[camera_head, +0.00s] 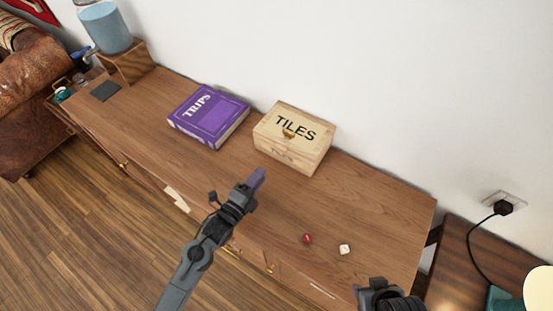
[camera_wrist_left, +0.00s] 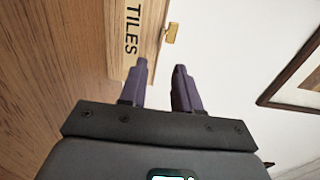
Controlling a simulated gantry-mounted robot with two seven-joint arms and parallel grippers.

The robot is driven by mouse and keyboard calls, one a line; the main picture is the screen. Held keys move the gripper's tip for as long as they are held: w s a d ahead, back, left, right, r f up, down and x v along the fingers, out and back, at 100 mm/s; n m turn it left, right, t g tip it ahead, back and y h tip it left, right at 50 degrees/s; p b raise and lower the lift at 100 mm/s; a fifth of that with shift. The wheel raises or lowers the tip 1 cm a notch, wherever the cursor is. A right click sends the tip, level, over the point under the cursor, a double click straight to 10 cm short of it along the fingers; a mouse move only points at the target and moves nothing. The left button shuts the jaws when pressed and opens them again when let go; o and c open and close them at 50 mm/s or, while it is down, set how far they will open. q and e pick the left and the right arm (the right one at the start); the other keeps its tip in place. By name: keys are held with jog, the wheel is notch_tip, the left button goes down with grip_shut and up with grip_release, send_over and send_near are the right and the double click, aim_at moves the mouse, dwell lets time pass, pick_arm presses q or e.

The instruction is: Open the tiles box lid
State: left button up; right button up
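The tiles box (camera_head: 304,155) is pale wood with TILES on its lid and front, and stands on the wooden cabinet against the wall. Its lid (camera_head: 299,118) looks shut.
A purple TRIPS book (camera_head: 208,116) lies left of the box. A red die (camera_head: 307,238) and a white die (camera_head: 344,249) lie on the cabinet (camera_head: 370,212) near the front right. A blue jar on a wooden stand (camera_head: 128,62) is at the far left.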

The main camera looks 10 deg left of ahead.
pick_arm(q)
jog(key=b+x, duration=0.1)
jog(key=x, duration=1)
jog(key=shift+r, duration=0.1)
jog(key=shift+c, duration=0.2)
grip_shut()
dwell(1.1)
